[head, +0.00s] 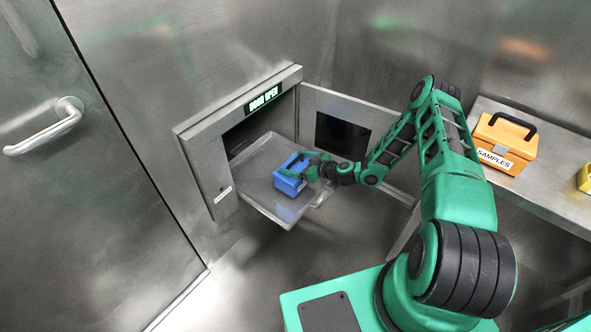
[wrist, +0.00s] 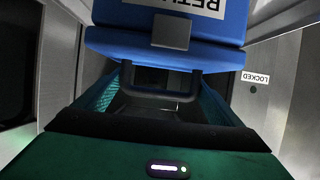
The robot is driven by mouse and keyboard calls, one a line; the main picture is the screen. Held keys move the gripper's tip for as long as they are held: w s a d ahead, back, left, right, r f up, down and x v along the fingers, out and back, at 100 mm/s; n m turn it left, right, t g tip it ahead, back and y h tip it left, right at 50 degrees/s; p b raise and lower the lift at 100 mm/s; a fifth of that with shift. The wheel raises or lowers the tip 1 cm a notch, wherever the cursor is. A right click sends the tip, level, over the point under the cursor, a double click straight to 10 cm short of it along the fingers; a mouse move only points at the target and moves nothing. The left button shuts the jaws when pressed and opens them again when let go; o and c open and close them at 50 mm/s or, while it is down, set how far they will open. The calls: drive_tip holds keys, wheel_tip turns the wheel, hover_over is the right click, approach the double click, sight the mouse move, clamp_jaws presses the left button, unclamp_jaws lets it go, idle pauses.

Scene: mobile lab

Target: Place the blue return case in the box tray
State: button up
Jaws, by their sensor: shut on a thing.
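The blue return case (head: 289,178) is over the metal box tray (head: 255,157), which sticks out of the wall box. I cannot tell whether the case touches the tray. My gripper (head: 310,168) reaches in from the right and is shut on the case's dark handle. In the wrist view the case (wrist: 205,35) fills the top, with part of an upside-down label and a grey latch. Its handle (wrist: 135,92) lies between the fingers of my gripper (wrist: 158,103). The case's underside is hidden.
An orange samples case (head: 505,143) and a yellow object (head: 585,178) stand on a metal bench at right. A closed room door (head: 90,180) is at left.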

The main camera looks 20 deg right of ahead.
sight(296, 168)
drive_tip(key=shift+f, duration=1.65)
drive_tip(key=o, duration=1.8)
drive_tip(key=shift+f, duration=0.1)
